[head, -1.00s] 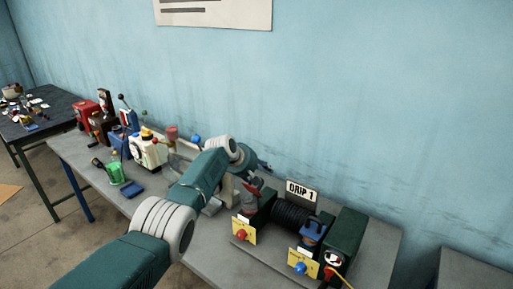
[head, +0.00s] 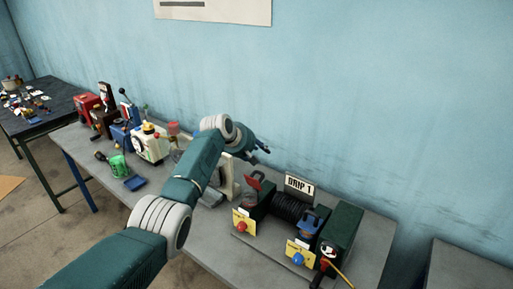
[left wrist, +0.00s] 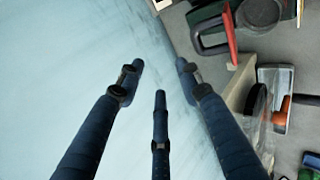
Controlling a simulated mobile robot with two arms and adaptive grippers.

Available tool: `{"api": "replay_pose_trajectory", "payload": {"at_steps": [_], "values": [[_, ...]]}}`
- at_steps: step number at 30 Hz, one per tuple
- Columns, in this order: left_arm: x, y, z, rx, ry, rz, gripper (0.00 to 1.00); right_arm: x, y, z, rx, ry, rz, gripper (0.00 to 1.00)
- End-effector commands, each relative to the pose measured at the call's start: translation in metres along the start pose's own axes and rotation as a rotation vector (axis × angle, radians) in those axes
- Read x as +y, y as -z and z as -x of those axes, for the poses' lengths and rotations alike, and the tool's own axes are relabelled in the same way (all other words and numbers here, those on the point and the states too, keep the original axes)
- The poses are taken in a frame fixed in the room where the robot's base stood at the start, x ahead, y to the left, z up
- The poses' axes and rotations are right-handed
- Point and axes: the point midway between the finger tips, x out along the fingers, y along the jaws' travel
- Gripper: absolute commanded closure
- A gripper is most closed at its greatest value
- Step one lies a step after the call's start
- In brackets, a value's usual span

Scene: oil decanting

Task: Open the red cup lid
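The red cup lid (head: 254,183) stands tilted up at the left end of the DRIP 1 machine (head: 289,207). In the left wrist view the lid (left wrist: 229,38) shows nearly edge-on as a narrow red strip, beside a dark round cup mouth (left wrist: 262,12). My left gripper (head: 262,148) is above and behind the lid, near the wall, and apart from it. Its three fingers (left wrist: 160,85) are spread with nothing between them. My right gripper is not in view.
A blue-handled piece (head: 309,222) and a dark green block (head: 341,232) are on the machine's right. Red and blue knobs face the front. Several small machines and a green cup (head: 117,166) stand farther left on the grey bench (head: 200,238). The wall is close behind.

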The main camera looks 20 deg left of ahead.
Motion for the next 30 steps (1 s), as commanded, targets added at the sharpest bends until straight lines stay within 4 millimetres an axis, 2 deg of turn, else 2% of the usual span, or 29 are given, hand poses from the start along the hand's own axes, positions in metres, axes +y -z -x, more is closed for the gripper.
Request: {"api": "replay_pose_trajectory", "payload": {"at_steps": [12,30], "values": [[0.012,-0.001,0.021,0.001,0.003,0.000,0.64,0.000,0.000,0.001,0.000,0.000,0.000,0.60],[0.012,-0.001,0.024,0.001,0.004,-0.001,0.64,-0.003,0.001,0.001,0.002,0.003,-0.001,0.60]]}}
